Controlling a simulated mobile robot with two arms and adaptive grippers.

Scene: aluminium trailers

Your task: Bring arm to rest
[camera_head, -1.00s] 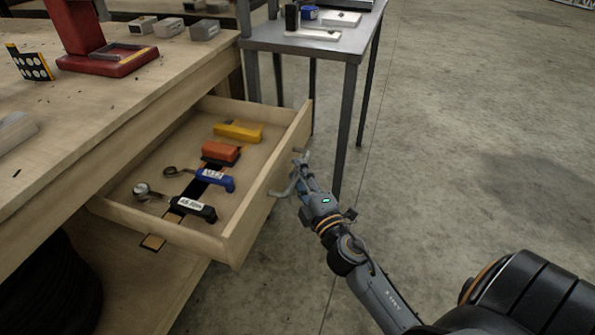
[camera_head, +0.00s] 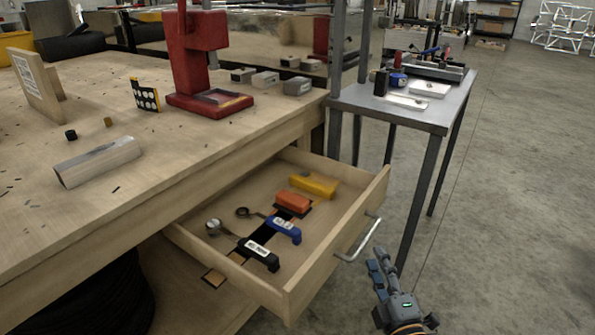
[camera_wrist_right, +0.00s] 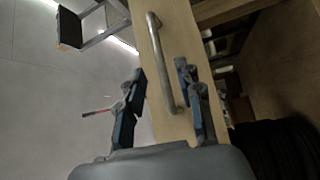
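My right gripper (camera_head: 381,260) is at the lower right in the head view, just below and to the right of the drawer handle (camera_head: 362,240). It is apart from the handle and holds nothing. In the right wrist view its two fingers (camera_wrist_right: 160,74) are spread wide, with the metal handle (camera_wrist_right: 158,50) ahead, lying between them in the picture. The wooden drawer (camera_head: 335,230) stands pulled out from under the workbench. Inside lie a yellow block (camera_head: 314,186), an orange block (camera_head: 293,203), a blue-handled tool (camera_head: 284,228) and a black-handled tool (camera_head: 259,254). My left gripper is out of view.
The wooden workbench (camera_head: 200,150) carries a red press (camera_head: 193,60), a metal bar (camera_head: 98,161) and several grey blocks. A grey metal table (camera_head: 440,118) with parts stands beyond the drawer. A dark tyre (camera_head: 95,300) is under the bench. The floor at right is clear.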

